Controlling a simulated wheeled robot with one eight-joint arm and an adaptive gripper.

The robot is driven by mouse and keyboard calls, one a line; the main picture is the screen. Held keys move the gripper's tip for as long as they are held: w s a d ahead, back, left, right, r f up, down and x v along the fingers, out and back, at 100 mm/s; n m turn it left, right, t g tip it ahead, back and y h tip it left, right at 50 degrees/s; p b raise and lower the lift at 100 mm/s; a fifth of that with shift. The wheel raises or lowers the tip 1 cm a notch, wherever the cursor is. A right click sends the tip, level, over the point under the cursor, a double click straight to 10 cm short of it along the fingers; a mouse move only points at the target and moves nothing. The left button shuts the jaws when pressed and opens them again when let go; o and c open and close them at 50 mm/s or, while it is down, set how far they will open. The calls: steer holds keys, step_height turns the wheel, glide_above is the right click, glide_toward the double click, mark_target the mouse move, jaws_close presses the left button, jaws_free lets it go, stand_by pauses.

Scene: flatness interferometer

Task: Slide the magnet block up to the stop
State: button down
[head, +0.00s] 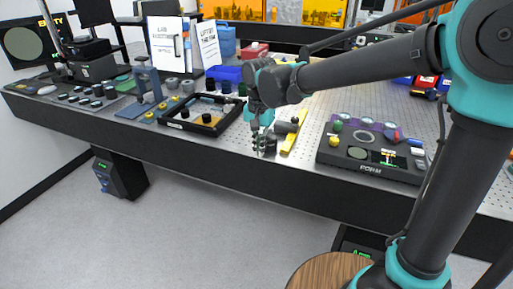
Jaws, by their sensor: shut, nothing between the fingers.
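My gripper (262,147) is shut and points down at the front edge of the perforated table, left of a yellow bar (290,138). A small dark grey block (285,127) lies between the gripper and the yellow bar, a little behind the fingertips; it may be the magnet block, but I cannot tell for sure. A dark shape right beside the fingertips is too small to make out, and so is any contact with it. I cannot pick out the stop; my gripper and arm hide part of this area.
A black-framed tray (205,128) stands left of my gripper. A dark control box with knobs marked FORM (371,168) stands to the right. Behind are a blue box (226,74) and standing papers (166,45). Bare table (318,110) shows between the yellow bar and control box.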

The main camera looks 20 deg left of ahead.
steer(key=shift+w, duration=0.6)
steer(key=w, duration=0.8)
steer(key=shift+w+d, duration=0.1)
steer(key=shift+d, duration=0.25)
